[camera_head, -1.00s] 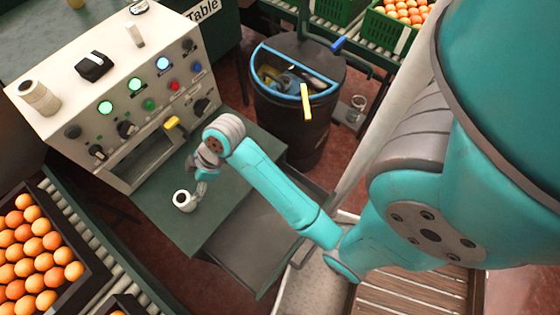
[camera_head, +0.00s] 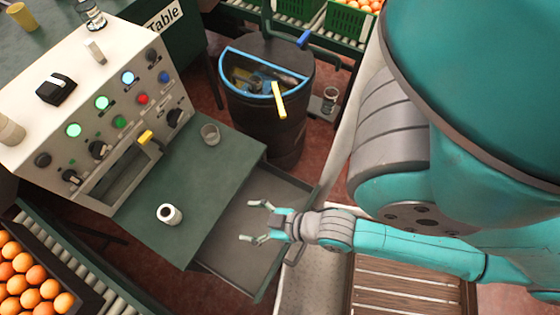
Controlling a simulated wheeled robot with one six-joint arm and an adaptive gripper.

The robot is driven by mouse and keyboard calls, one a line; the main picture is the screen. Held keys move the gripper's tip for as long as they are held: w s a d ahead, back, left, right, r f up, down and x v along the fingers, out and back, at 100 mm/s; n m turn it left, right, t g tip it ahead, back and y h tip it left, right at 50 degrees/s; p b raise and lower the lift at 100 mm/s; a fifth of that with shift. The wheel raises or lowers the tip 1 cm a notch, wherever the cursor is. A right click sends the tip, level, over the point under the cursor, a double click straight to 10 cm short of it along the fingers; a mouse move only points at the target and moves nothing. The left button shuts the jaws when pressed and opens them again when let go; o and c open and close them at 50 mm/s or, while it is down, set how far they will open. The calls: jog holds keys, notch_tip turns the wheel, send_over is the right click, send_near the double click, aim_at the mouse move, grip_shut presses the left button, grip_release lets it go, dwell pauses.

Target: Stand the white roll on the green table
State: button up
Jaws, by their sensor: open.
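The white roll (camera_head: 169,214) stands upright on the green table (camera_head: 205,185), near its front left part, with its dark centre hole facing up. My gripper (camera_head: 254,223) is to the right of the roll, over the grey tray beside the table. Its fingers are spread open and empty, pointing left toward the roll, and clear of it.
A clear glass (camera_head: 210,134) stands at the back of the green table. A control panel (camera_head: 110,105) with lit buttons borders the table's left side. A dark bin (camera_head: 270,95) with a blue rim stands behind. Crated oranges (camera_head: 28,284) are at lower left.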

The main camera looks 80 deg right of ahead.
jog(key=s+r+t, duration=0.2)
jog(key=s+r, duration=0.5)
jog(key=r, duration=0.2)
jog(key=shift+s+a+t, duration=0.3)
jog(key=shift+a, duration=0.1)
jog(key=shift+s, duration=0.1)
